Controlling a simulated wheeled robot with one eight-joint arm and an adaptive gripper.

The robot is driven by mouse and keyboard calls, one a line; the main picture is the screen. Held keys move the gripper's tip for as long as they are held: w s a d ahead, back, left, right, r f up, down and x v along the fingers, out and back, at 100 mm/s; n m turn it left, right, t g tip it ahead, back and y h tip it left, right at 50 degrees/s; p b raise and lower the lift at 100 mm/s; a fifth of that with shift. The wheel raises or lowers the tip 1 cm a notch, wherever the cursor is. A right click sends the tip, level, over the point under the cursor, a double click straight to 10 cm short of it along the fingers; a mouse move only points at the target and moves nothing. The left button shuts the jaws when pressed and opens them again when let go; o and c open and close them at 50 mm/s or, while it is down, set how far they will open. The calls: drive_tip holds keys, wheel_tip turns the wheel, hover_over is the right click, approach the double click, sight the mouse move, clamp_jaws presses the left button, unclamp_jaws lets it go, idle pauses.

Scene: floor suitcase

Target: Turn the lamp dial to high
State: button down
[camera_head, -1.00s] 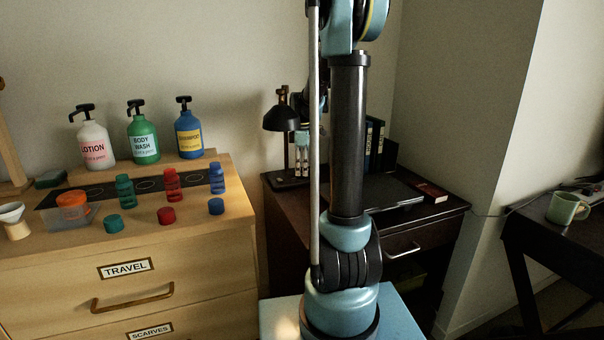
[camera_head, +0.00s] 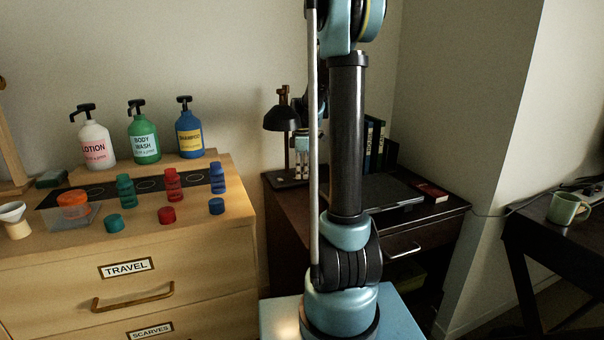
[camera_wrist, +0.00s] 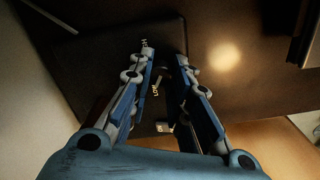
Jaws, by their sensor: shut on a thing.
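The black desk lamp (camera_head: 281,118) stands at the left of the dark desk, with its shade over its base. In the wrist view its dark base (camera_wrist: 95,60) fills the upper left and carries small white markings, one reading LOW (camera_wrist: 155,88) and one like HI (camera_wrist: 145,43). My gripper (camera_wrist: 166,58) points down at the base with its blue-padded fingers close together. It is shut on the small dark dial, which is mostly hidden between the fingertips, so its setting cannot be read. In the head view my gripper (camera_head: 302,165) is just right of the lamp post, partly behind my arm.
A closed laptop (camera_head: 375,192), upright books (camera_head: 374,145) and a red-and-black book (camera_head: 430,191) are on the desk (camera_head: 285,205). A dresser (camera_head: 200,245) with bottles stands left. In the wrist view a bright spot lies on the desk right of my gripper.

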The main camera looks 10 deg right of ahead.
drive_tip(key=shift+w+m, duration=0.1)
drive_tip(key=shift+m, duration=0.2)
drive_tip(key=m, duration=0.9)
drive_tip(key=shift+m, duration=0.4)
drive_tip(key=m, duration=0.3)
drive_tip(key=shift+m, duration=0.3)
drive_tip(key=m, duration=0.5)
drive_tip(key=shift+w, duration=0.1)
drive_tip(key=shift+r+m, duration=0.1)
drive_tip(key=shift+m, duration=2.4)
